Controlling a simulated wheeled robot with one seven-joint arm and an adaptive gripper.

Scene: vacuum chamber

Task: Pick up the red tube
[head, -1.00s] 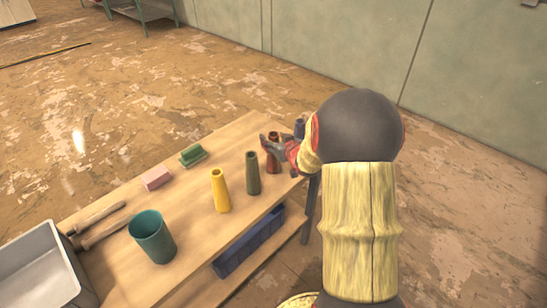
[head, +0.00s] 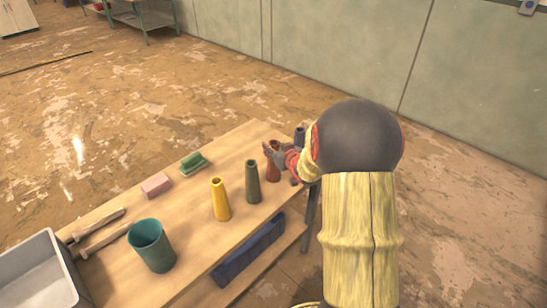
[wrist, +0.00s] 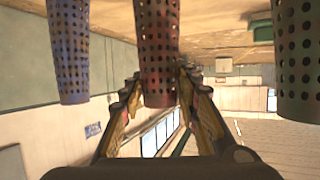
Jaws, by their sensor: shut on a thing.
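The red tube (head: 273,174) stands at the right end of the wooden table, partly covered by my gripper. In the wrist view the red tube (wrist: 157,45) has rows of holes and sits between the two fingers. My gripper (head: 279,156) reaches in from the right and is shut on the red tube around its side. In the wrist view my gripper (wrist: 158,82) has one finger on each side of it. Whether the tube's base touches the table is hard to tell.
A dark green tube (head: 252,182) and a yellow tube (head: 220,200) stand left of the red one. A blue tube (head: 299,136) stands close behind it. A teal cup (head: 152,246), pink block (head: 156,185), green brush-like item (head: 193,163) and grey bin (head: 38,275) lie further left.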

